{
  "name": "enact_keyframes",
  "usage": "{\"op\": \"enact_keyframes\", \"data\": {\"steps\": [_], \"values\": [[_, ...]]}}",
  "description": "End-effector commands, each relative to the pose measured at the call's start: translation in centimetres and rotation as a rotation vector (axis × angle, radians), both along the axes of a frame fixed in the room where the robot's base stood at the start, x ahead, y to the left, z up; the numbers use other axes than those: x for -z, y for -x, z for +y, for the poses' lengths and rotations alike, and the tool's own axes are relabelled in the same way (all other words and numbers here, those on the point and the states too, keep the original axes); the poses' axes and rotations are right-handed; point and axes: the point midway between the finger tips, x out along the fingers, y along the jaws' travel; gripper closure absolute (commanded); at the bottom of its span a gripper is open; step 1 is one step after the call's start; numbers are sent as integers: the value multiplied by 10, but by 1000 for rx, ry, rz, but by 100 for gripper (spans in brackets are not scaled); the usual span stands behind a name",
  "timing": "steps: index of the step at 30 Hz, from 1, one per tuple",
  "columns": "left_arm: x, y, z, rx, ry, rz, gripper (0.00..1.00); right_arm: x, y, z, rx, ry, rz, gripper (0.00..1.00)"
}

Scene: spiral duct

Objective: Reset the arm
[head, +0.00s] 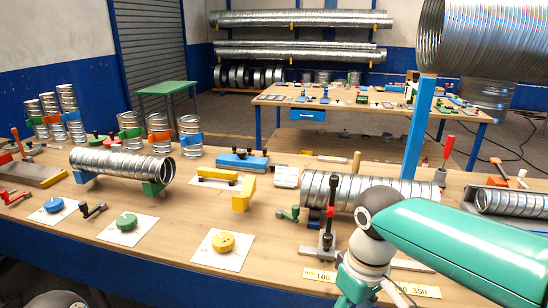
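My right arm comes in from the right edge as a thick green link. It bends at a dark grey joint and runs down through a pale wrist section to the bottom edge. I cannot make out the fingers of my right gripper; they appear to lie below the frame. My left gripper does not show; only a dark rounded part is at the bottom left edge. A spiral duct (345,190) lies on the bench behind my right arm, partly hidden by it. Another spiral duct (120,165) rests on blue and green supports at the left.
The wooden bench (150,225) holds a blue knob (53,204), a green knob (127,221) and a yellow knob (222,242) on white cards. A clamp with a black upright handle (331,210) stands close to my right arm. A blue post (417,130) rises behind. A large duct (485,38) hangs upper right.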

Motion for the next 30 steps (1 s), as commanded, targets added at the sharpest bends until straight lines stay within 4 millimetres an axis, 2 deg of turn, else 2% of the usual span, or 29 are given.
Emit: {"op": "enact_keyframes", "data": {"steps": [8,11,14,15,18,21,25,30], "values": [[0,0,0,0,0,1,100,88,-12,13,59,-76,30,45],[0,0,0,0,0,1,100,133,-11,18,101,-118,47,45],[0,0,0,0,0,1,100,190,-1,23,171,-170,68,45],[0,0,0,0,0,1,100,215,6,24,209,-194,78,45],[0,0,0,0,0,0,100,276,31,25,327,-250,95,45],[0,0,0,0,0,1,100,323,62,23,452,-287,102,45],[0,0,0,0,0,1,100,360,99,19,590,-305,98,45],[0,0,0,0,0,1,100,379,126,13,693,-305,86,45]]}}
